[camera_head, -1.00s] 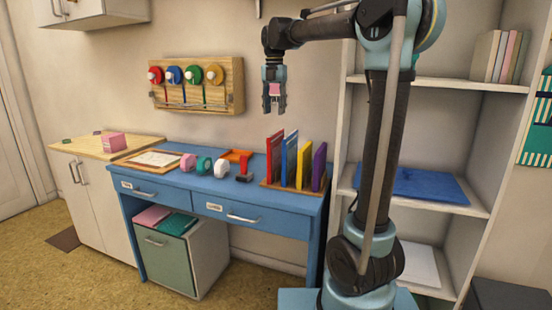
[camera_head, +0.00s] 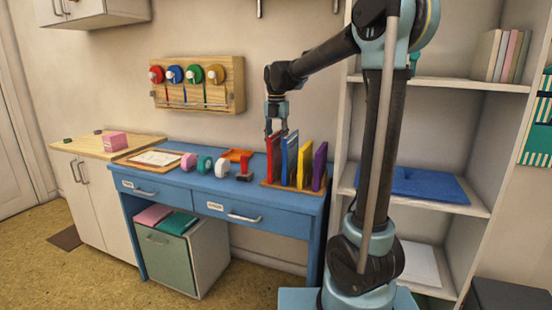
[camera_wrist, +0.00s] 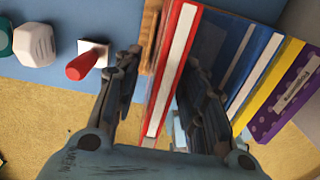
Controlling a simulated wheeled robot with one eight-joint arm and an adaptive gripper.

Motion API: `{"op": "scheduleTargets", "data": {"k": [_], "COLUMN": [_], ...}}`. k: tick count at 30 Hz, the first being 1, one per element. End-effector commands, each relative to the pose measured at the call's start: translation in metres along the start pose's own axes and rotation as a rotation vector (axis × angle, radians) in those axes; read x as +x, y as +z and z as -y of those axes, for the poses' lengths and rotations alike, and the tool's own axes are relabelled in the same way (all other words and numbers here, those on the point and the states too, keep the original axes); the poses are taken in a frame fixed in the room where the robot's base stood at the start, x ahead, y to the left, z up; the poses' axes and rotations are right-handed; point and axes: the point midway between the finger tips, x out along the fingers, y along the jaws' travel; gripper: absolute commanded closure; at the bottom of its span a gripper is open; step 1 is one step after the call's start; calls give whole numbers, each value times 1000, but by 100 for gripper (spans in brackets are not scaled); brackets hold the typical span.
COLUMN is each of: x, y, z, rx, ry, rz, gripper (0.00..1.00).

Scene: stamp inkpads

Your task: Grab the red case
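The red case (camera_head: 273,160) stands upright at the left end of a row of cases in a wooden rack (camera_head: 268,184) on the blue desk. My gripper (camera_head: 276,130) points down at the top of the red case. In the wrist view, the red case (camera_wrist: 171,75) with its white spine strip lies between the two fingers of my gripper (camera_wrist: 163,62). The fingers are apart, one on each side, with a visible gap on the left. The right finger is close to the case and covers part of the blue case beside it.
Blue (camera_head: 289,160), yellow (camera_head: 304,165) and purple (camera_head: 319,167) cases stand close to the right. A shelf unit (camera_head: 470,205) stands at the right.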

Motion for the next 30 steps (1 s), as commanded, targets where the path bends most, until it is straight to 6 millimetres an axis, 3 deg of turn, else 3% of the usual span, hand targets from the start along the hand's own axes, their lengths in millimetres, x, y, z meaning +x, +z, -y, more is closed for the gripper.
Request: {"op": "scheduleTargets", "data": {"k": [6, 14, 20, 30], "x": [22, 24, 24, 23], "y": [0, 0, 0, -1], "z": [0, 0, 0, -1], "rx": [0, 0, -1, -2], "ry": [0, 0, 0, 0], "rz": [0, 0, 0, 0], "gripper": [62, 62, 100, 100]}}
